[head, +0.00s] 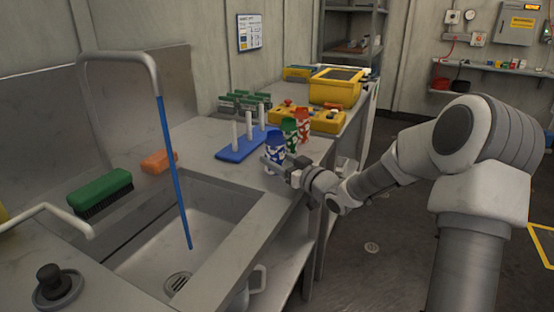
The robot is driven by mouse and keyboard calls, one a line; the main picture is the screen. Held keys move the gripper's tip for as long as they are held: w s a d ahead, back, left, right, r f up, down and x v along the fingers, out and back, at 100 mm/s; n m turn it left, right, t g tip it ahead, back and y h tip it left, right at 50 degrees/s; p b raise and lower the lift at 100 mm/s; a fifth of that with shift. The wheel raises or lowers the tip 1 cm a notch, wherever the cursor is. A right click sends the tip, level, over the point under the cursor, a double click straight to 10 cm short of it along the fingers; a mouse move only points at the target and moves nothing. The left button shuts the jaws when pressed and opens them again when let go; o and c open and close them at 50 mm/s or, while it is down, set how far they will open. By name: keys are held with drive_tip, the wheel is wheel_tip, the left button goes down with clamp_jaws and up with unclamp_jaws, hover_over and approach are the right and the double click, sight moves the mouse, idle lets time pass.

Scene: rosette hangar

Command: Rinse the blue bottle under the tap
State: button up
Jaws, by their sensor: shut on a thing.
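The blue bottle (275,144), with a white pattern, stands upright near the front edge of the counter, right of the sink. My gripper (277,165) is shut on its lower part from the front right and hides some of it. Whether the bottle touches the counter is hard to tell. The tall grey tap (119,57) arches over the sink (215,212) at left. A straight blue stream (174,172) runs from its mouth into the basin, near the drain (178,283).
A green bottle (289,131) and a red bottle (303,122) stand close behind the blue one. A blue rack with white pegs (240,150) is just left. A green brush (101,190) and an orange sponge (159,162) lie along the sink's back edge. A black stopper (56,287) sits front left.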

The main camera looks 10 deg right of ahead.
sight(281, 144)
drive_tip(key=shift+r+p, duration=2.05)
drive_tip(key=shift+r, duration=0.5)
drive_tip(key=shift+c, duration=0.2)
drive_tip(key=shift+s, duration=0.1)
